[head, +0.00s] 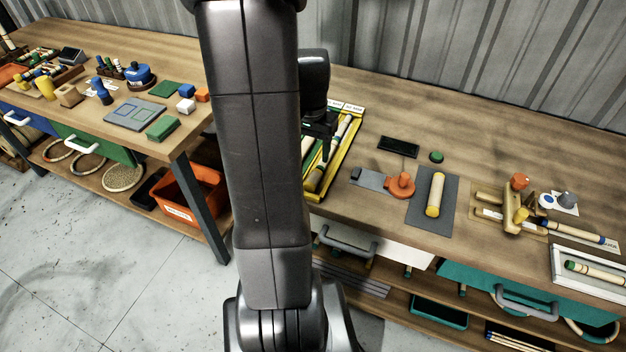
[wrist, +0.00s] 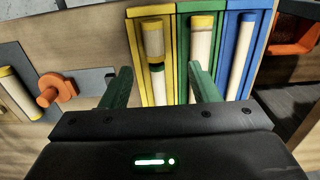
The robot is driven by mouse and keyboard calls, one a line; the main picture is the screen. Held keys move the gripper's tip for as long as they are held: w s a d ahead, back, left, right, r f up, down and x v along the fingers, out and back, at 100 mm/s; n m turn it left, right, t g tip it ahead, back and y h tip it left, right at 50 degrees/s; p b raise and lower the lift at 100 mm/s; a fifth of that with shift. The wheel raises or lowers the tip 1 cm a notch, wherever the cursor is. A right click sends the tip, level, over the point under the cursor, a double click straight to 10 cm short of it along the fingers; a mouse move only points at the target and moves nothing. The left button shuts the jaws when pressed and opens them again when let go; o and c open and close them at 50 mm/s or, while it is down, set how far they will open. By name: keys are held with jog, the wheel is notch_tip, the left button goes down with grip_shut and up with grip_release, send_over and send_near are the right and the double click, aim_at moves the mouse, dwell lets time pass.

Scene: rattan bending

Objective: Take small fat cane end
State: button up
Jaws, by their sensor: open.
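My gripper (wrist: 160,72) is open, its two green fingers apart over the near ends of a divided tray. Between the fingers, in the tray's yellow lane (wrist: 172,60), lies a fat pale cane piece (wrist: 153,42) with a yellow cap. A shorter piece (wrist: 159,88) lies end to end with it, past a dark band and a yellow ring. I cannot tell for sure which is the small fat cane end. The right finger overlaps the green lane (wrist: 182,50) and its yellow-capped cane (wrist: 202,40). In the head view my arm hides part of the tray (head: 350,150).
The blue lane (wrist: 228,50) holds another cane (wrist: 244,55). To the tray's right in the head view are an orange clamp-like tool (head: 402,186), a fat yellow-ended cane (head: 435,195) on a grey mat, and a wooden tool (head: 512,212). A black flat box (head: 398,147) lies behind.

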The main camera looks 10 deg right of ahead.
aim_at(315, 173)
notch_tip(315, 173, down, 3)
jog(key=shift+f, duration=0.1)
jog(key=f, duration=0.2)
jog(key=f+p, duration=0.1)
jog(key=f, duration=0.1)
jog(key=shift+s+d, duration=0.2)
jog(key=shift+d, duration=0.2)
jog(key=shift+f, duration=0.6)
jog(key=shift+c, duration=0.3)
jog(key=c, duration=1)
